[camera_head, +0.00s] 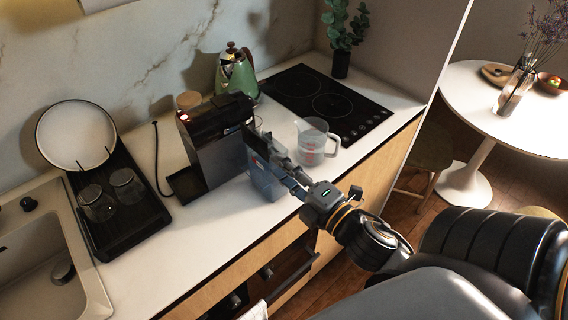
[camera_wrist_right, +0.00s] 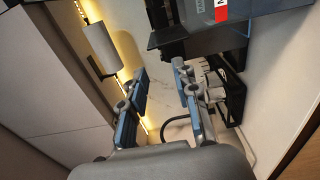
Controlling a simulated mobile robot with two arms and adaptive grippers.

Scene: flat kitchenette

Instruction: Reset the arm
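My right gripper (camera_head: 268,155) reaches in from the right over the counter, beside the black coffee machine (camera_head: 215,140). In the right wrist view its two fingers (camera_wrist_right: 160,76) stand apart with nothing between them. A bluish-grey box-like thing (camera_head: 265,185) shows just below the gripper in the head view; I cannot tell whether they touch. A dark body with a red and white label (camera_wrist_right: 221,10) shows beyond the fingers in the right wrist view. My left gripper is in neither view.
A clear measuring jug (camera_head: 312,143) stands close to the right of the gripper. A green kettle (camera_head: 236,75), a black cooktop (camera_head: 325,103) and a plant (camera_head: 343,40) are farther back. A drying rack (camera_head: 125,225) with glasses and a plate stands left.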

